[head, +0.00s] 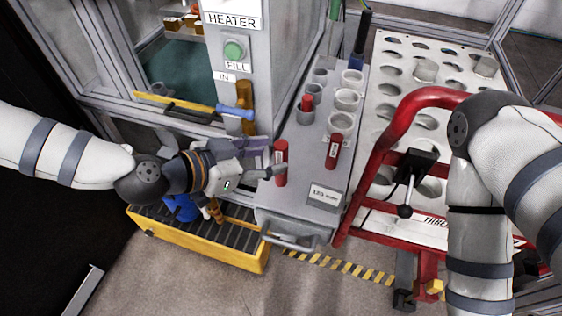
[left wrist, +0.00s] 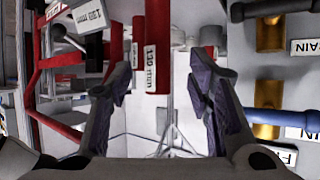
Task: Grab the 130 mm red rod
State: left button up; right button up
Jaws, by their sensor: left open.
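A red rod (head: 281,158) with a white label stands upright at the left edge of the grey rack (head: 275,205). In the left wrist view this rod (left wrist: 151,70) reads 130 mm and shows between the fingers, nearer the left one. My left gripper (head: 270,171) is open, its fingertips close beside the rod; I cannot tell whether they touch it. It also shows in the left wrist view (left wrist: 162,88). A second labelled red rod (head: 333,152) stands to the right, and a third (head: 307,102) sits in a holder behind. My right gripper is out of view.
The heater column (head: 232,75) with a green button and a blue-handled tap (head: 236,113) stands behind my left gripper. A yellow-sided grated tray (head: 200,243) lies below. A red tube frame (head: 385,140) and a perforated white plate (head: 392,52) are right of the rack.

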aim_at(276, 155)
pick_arm(q)
jog(key=x, duration=0.4)
jog(key=shift+d, duration=0.25)
grip_shut()
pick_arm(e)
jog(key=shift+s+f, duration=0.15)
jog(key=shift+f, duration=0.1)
pick_arm(q)
jog(key=shift+r, duration=0.1)
